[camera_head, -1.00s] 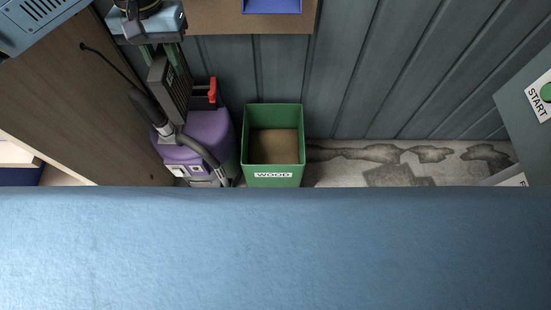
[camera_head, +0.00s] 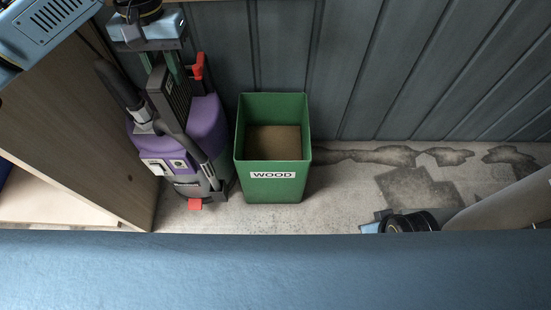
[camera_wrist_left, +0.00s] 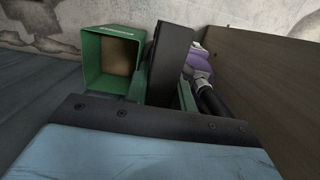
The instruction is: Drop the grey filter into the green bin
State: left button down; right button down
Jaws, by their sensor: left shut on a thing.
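My left gripper (camera_head: 163,72) comes in at the upper left of the head view, its green fingers shut on the dark grey ribbed filter (camera_head: 172,98). The filter hangs tilted, left of the green bin in the picture. In the left wrist view the filter (camera_wrist_left: 170,62) is a dark block between the fingers (camera_wrist_left: 163,92), with the bin (camera_wrist_left: 88,62) just left of it. The green bin (camera_head: 275,184), labelled WOOD, stands upright on the floor with a brown inside. Part of my right wrist shows at the lower right; my right gripper's (camera_head: 373,224) fingers are hidden.
A purple vacuum cleaner (camera_head: 205,128) with a black hose stands close left of the bin, behind the filter. A brown wooden panel (camera_head: 75,140) is at the left. A grey ribbed wall (camera_head: 420,60) runs behind. The stained floor (camera_head: 345,185) right of the bin is clear.

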aim_at(270, 153)
jog(key=u, duration=2.25)
jog(key=i, duration=0.2)
jog(key=z, duration=2.6)
jog(key=i, duration=0.5)
jog(key=z, duration=0.05)
